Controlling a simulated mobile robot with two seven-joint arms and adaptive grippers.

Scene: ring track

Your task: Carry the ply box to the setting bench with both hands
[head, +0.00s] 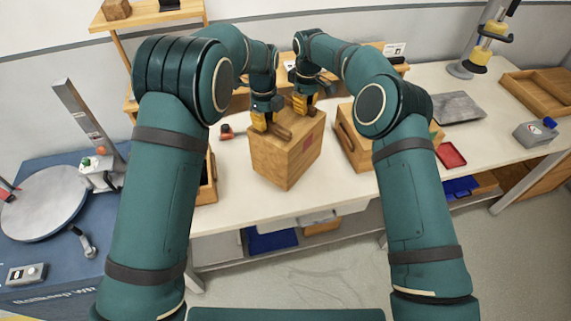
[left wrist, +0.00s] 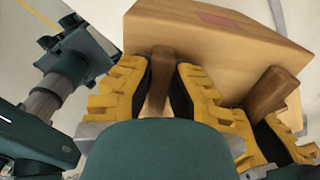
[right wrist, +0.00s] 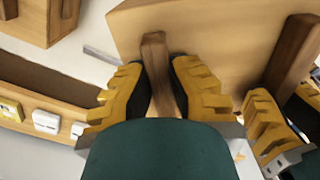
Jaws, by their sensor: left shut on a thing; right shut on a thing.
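The ply box (head: 275,160), a light wooden cube with a reddish patch, is at the white bench (head: 235,165) in the middle of the head view. I cannot tell whether its underside touches the bench top. My left gripper (head: 269,124) is shut on one dark wooden handle (left wrist: 160,75) on top of the box. My right gripper (head: 304,106) is shut on the other handle (right wrist: 157,72). Both wrist views show the yellow fingers on either side of their handle. The box also shows in the left wrist view (left wrist: 210,55) and the right wrist view (right wrist: 220,40).
An open wooden box (head: 352,148) stands close on the right, and another wooden container (head: 210,180) on the left. A red tray (head: 450,155), a grey plate (head: 457,107) and a wooden tray (head: 535,95) lie further right. A blue table with a round disc (head: 45,203) is at left.

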